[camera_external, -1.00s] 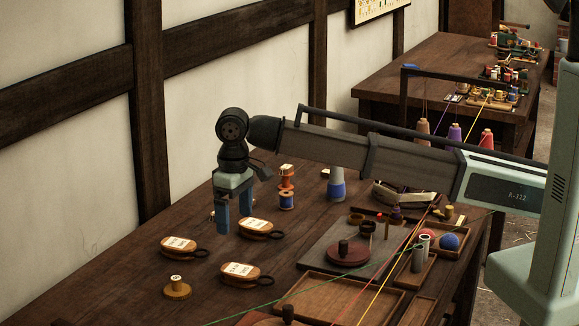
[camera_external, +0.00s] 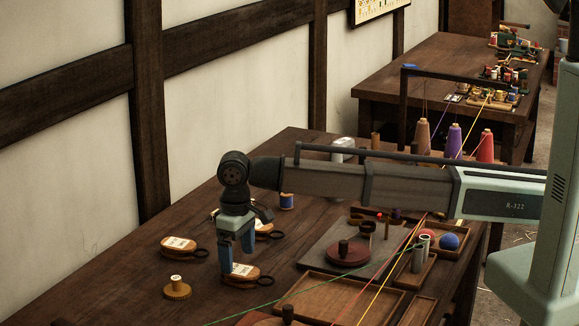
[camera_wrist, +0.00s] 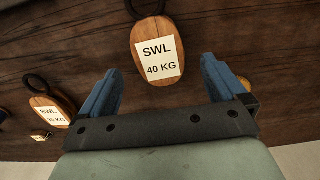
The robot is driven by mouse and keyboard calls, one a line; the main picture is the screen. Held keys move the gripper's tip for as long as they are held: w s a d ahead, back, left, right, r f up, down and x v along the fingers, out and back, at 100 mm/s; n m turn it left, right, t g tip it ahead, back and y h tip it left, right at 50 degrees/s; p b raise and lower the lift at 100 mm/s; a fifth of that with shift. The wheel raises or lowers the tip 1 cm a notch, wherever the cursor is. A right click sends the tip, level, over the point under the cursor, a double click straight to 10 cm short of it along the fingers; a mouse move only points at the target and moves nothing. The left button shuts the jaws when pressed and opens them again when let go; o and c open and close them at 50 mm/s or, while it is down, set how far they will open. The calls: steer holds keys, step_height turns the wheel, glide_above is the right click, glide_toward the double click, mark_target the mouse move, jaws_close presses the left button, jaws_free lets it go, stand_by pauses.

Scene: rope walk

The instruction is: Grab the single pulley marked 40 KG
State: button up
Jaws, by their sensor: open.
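The 40 KG pulley (camera_wrist: 155,52) is an oval wooden block with a white label and a dark ring. In the wrist view it lies ahead, near the middle, with its lower end reaching between the finger lines. It appears to be the nearest pulley (camera_external: 243,271) in the external view, lying flat on the table. My gripper (camera_external: 237,262) points down, open and empty, at this pulley; contact cannot be told. A second pulley (camera_wrist: 48,112), its label seemingly 30 KG, lies left in the wrist view. In the external view another pulley (camera_external: 178,245) lies left, and a third (camera_external: 265,231) is partly hidden behind my gripper.
A small wooden spool (camera_external: 177,288) stands at front left. A blue spool (camera_external: 286,201) stands behind my gripper. A grey board (camera_external: 325,242), a wooden tray (camera_external: 310,292) and taut coloured cords lie to the right. The table is bare at left of the pulleys.

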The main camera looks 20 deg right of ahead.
mark_target(240, 269)
steer(key=f, duration=0.4)
steer(key=shift+s+d+f, duration=0.1)
steer(key=shift+d+f, duration=0.1)
steer(key=c, duration=1.3)
